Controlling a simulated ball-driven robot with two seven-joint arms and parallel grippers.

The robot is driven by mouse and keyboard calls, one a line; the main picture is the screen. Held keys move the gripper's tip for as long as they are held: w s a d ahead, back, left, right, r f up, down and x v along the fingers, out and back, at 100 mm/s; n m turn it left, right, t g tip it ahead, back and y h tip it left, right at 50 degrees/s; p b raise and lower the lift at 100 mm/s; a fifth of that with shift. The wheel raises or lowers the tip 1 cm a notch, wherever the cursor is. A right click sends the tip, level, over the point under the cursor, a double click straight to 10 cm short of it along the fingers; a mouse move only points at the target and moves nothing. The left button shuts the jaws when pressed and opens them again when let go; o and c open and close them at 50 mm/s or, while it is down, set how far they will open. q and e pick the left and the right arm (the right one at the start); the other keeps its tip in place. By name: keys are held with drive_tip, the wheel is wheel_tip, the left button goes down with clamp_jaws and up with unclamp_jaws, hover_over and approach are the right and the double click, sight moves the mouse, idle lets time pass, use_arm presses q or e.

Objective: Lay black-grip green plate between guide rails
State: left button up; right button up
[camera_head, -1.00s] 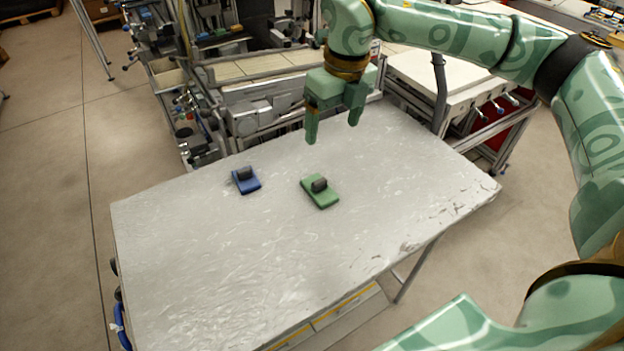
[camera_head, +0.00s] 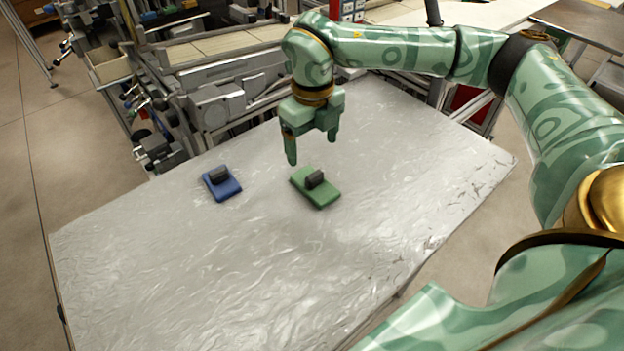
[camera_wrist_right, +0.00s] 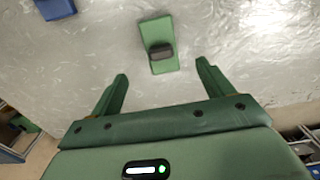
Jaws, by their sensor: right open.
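The green plate (camera_head: 322,194) with its black grip (camera_head: 314,179) lies flat on the metal-topped table. In the right wrist view the green plate (camera_wrist_right: 155,30) lies ahead of the fingers, with its black grip (camera_wrist_right: 161,51) toward them. My right gripper (camera_head: 311,160) is open and empty, above the table just behind the plate and apart from it. Its two fingers also show spread in the right wrist view (camera_wrist_right: 162,78). My left gripper is not in view. I see no guide rails on the table.
A blue plate with a dark grip (camera_head: 222,185) lies on the table left of the green one. The table (camera_head: 200,270) is otherwise bare, with wide free room in front. Machinery (camera_head: 215,95) and a conveyor stand close behind the table's back edge.

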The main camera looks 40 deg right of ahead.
sight(315, 174)
wheel_tip(315, 174, down, 4)
drive_tip(key=shift+w+r+b, duration=0.1)
drive_tip(key=shift+r+b, duration=0.1)
drive_tip(key=shift+b, duration=0.2)
drive_tip(key=f, duration=0.2)
drive_tip(key=f+b, duration=0.1)
drive_tip(key=f, duration=0.1)
drive_tip(key=f+b, duration=0.1)
drive_tip(key=f, duration=0.1)
drive_tip(key=shift+s+d, duration=0.1)
drive_tip(key=shift+s, duration=0.25)
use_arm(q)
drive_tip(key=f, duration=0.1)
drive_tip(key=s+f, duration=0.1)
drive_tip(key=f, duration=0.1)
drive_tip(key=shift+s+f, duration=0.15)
use_arm(e)
drive_tip(key=shift+r, duration=0.15)
drive_tip(key=shift+c, duration=0.3)
drive_tip(key=c, duration=1)
